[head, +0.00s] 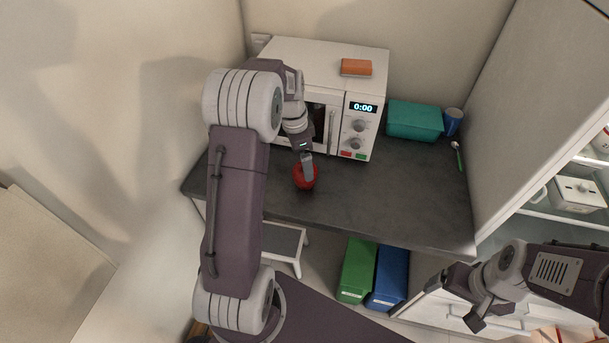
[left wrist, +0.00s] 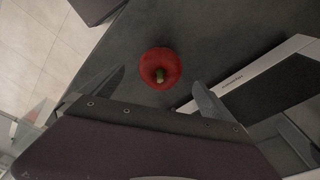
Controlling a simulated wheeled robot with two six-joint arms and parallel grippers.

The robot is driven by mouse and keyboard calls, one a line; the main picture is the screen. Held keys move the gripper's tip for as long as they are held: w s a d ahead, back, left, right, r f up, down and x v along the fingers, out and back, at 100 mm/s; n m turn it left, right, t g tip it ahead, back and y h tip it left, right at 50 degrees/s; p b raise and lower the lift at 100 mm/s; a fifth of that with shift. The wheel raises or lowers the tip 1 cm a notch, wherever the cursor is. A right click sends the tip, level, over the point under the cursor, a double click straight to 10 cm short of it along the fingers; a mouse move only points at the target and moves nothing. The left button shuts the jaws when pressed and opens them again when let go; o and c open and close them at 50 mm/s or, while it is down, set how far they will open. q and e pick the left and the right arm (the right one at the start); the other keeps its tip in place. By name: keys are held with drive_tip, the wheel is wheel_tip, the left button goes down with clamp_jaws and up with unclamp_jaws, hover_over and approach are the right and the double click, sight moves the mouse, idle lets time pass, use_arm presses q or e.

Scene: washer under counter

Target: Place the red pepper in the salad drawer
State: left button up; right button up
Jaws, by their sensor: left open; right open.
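The red pepper (head: 304,180) lies on the dark counter in front of the microwave. My right gripper (head: 474,298) is open and empty at the lower right, away from the counter. I cannot clearly make out the salad drawer; white drawer-like fronts (head: 508,322) show partly behind my right arm.
A white microwave (head: 316,62) with an orange block (head: 356,67) on top stands at the back. A teal box (head: 414,120), a blue cup (head: 453,121) and a green spoon (head: 458,157) are right of it. Glass shelves hold a white container (head: 577,193). Green (head: 357,270) and blue (head: 388,278) bins stand below.

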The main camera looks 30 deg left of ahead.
use_arm(q)
drive_tip(key=f, duration=0.4)
drive_tip(key=shift+w+d+f+p, duration=0.15)
drive_tip(key=shift+w+d+p, duration=0.25)
drive_tip(key=shift+w+a+f, duration=0.1)
drive_tip(key=shift+f, duration=0.2)
drive_tip(key=c, duration=1.5)
drive_tip(key=shift+r, duration=0.65)
wheel_tip(320, 180, up, 3)
drive_tip(key=shift+r+b, duration=0.1)
drive_tip(key=shift+b, duration=0.25)
drive_tip(key=w+d+r, duration=0.1)
drive_tip(key=d+r, duration=0.1)
drive_tip(key=d, duration=0.1)
drive_tip(key=w+d+r, duration=0.1)
drive_tip(key=d+r, duration=0.1)
drive_tip(key=d, duration=0.2)
drive_tip(key=w+d+r, duration=0.1)
drive_tip(key=d+r, duration=0.1)
drive_tip(key=d, duration=0.2)
drive_tip(key=shift+w+d+r, duration=0.1)
drive_tip(key=shift+d+r, duration=0.05)
drive_tip(key=shift+r, duration=0.15)
